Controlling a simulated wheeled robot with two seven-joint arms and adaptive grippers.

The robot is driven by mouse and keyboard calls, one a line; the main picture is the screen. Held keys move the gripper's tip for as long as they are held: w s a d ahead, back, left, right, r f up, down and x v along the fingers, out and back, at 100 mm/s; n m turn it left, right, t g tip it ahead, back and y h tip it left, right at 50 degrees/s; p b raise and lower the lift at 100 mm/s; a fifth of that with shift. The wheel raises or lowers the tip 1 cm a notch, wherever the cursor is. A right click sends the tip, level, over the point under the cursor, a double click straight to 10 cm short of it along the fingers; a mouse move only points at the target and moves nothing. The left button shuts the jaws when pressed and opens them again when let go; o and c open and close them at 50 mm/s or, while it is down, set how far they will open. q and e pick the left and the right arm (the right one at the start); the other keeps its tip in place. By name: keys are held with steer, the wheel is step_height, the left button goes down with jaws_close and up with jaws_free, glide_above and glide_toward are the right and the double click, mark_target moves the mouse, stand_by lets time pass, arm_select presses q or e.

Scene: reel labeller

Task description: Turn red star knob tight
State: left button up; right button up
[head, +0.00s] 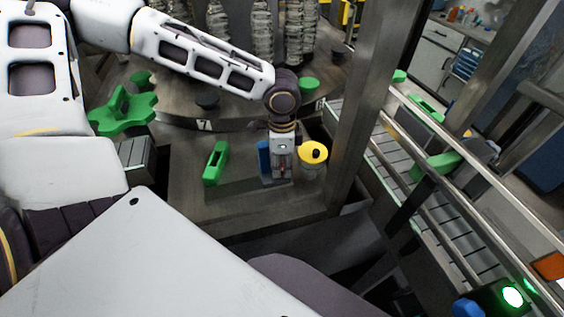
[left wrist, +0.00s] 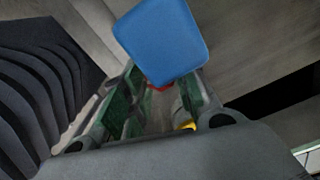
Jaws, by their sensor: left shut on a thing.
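My left gripper (head: 282,170) reaches down to the bench, its fingers hiding most of what they grip. In the left wrist view its two green-padded fingers (left wrist: 155,112) stand either side of a small red part, the red star knob (left wrist: 160,87), of which only a sliver shows. The gripper is shut on it. A blue block (left wrist: 162,40) stands right beside the fingertips and covers part of the view; it also shows left of the gripper in the head view (head: 264,160). My right gripper is not in view.
A yellow round knob (head: 313,153) is close right of the gripper. A green handle (head: 216,163) stands to the left, and a large green star knob (head: 122,110) farther left. A metal post (head: 358,120) and a roller conveyor (head: 440,215) are on the right.

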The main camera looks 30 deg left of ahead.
arm_select(q)
steer(key=m+p, duration=0.3)
steer(key=m, duration=0.1)
steer(key=shift+r, duration=0.15)
steer(key=m+p, duration=0.2)
steer(key=m, duration=0.1)
steer(key=shift+m, duration=0.4)
steer(key=shift+m+p, duration=0.3)
steer(key=o, duration=1)
steer(key=shift+o, duration=0.3)
